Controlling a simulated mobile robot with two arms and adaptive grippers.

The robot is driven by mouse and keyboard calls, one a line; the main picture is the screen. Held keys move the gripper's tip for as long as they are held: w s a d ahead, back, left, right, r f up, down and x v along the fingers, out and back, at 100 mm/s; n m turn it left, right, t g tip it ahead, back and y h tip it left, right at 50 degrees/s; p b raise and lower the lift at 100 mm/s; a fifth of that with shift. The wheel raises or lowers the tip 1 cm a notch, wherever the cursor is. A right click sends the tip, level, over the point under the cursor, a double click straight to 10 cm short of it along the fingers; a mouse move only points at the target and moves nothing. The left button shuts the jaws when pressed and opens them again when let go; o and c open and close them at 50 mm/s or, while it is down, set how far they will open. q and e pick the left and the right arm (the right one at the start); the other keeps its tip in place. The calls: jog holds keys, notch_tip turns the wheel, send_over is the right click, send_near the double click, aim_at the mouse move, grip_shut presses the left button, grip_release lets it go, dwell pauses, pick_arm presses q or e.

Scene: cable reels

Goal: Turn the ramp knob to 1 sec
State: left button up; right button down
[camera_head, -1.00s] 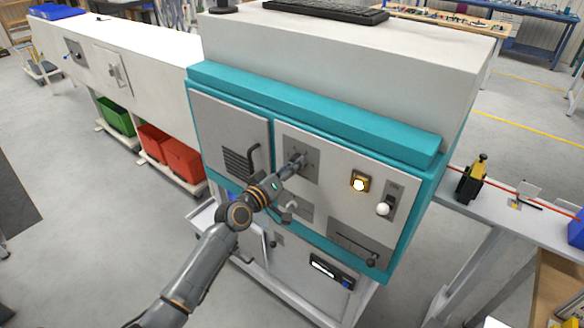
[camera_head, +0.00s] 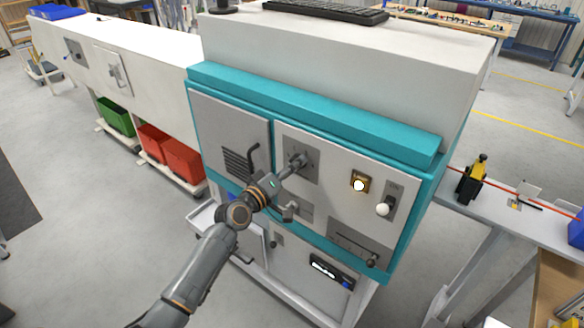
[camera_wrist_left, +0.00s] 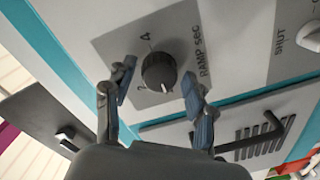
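The ramp knob (camera_wrist_left: 159,72) is a round dark knob with a white pointer mark, on a grey plate (camera_wrist_left: 110,48) marked RAMP SEC. In the left wrist view, its pointer faces the lower edge of the picture, and the figures 4 and 2 are readable beside it. My left gripper (camera_wrist_left: 158,88) is open, with one finger on each side of the knob and visible gaps between. In the head view, my left gripper (camera_head: 299,161) is at the knob's plate and hides the knob. My right gripper is in neither view.
A teal ledge (camera_head: 310,110) juts out above.

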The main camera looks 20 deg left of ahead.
pick_arm(q)
jog(key=shift+s, duration=0.1)
jog(key=v, duration=1.2)
jog(key=s+a+f+m+g+y+b, duration=0.15)
jog(key=s+f, duration=0.25)
jog(key=f, duration=1.1)
jog(key=s+a+f+g+y+b, duration=0.1)
jog(key=s+f+g+y+b, duration=0.3)
jog(key=f, duration=1)
jog(key=s+a+f+m+g+h+b, duration=0.15)
jog(key=s+f, duration=0.35)
jog(key=f, duration=1)
jog(key=s+d+f+m+g+b, duration=0.1)
jog(key=s+f+m+g, duration=0.1)
jog(key=s+f, duration=0.6)
jog(key=s+d+f+m+g+y+b, duration=0.1)
jog(key=s+f, duration=0.7)
jog(key=s, duration=0.8)
jog(key=s+d+f+m+g+b, duration=0.2)
jog(key=s+f+g, duration=0.3)
jog(key=s+f, duration=0.4)
jog(key=s+m+b, duration=0.1)
jog(key=s, duration=0.1)
jog(key=shift+s+d+g+y, duration=0.3)
jog(key=shift+s+d+y, duration=0.05)
jog(key=shift+s+y, duration=0.05)
